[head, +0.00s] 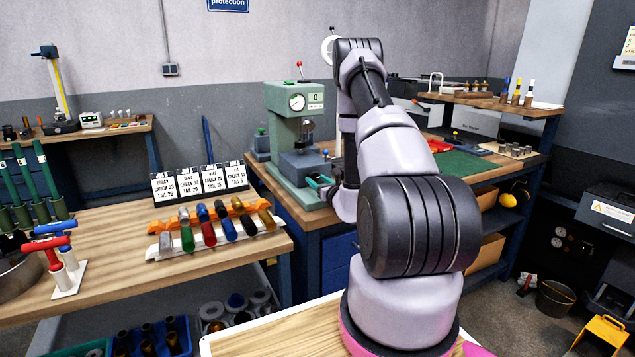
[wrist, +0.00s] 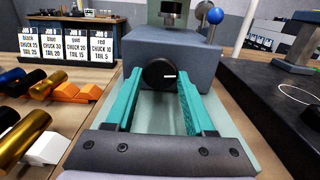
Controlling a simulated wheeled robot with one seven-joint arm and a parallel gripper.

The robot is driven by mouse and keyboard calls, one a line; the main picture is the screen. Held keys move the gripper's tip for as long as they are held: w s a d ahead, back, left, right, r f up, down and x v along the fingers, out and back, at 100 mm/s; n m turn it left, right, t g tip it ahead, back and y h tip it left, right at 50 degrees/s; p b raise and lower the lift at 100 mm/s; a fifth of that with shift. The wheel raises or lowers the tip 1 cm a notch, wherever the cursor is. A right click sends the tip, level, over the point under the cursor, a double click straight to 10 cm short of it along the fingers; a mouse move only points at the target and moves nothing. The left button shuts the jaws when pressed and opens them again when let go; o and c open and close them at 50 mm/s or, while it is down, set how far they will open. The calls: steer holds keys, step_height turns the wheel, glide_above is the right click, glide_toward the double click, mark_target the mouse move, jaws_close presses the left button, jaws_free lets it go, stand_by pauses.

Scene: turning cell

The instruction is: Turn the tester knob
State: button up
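The green tester (head: 284,115) stands on the bench with a round dial and a display reading 0. Its grey block (wrist: 190,62) fills the middle of the wrist view. The black round tester knob (wrist: 157,74) sits on the block's front face, its white mark pointing right. My gripper (wrist: 160,84) is open, with teal fingers left and right of the knob and a gap showing on both sides. Nothing is held. In the head view my gripper (head: 318,181) is at the tester's front, and I cannot make out the knob there.
Job cards (head: 200,181) stand on the left bench behind an orange rack (head: 206,216) holding several coloured cylinders. A blue ball-ended lever (wrist: 215,16) rises by the tester block. A dark slab (wrist: 275,100) lies to the right in the wrist view.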

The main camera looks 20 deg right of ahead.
jaws_close()
steer(key=shift+m, duration=1.7)
steer(key=o, duration=0.9)
jaws_free()
steer(key=shift+c, duration=0.2)
steer(key=shift+s, duration=0.1)
steer(key=s, duration=1)
steer(key=shift+s+d, duration=0.15)
steer(key=shift+s, duration=0.2)
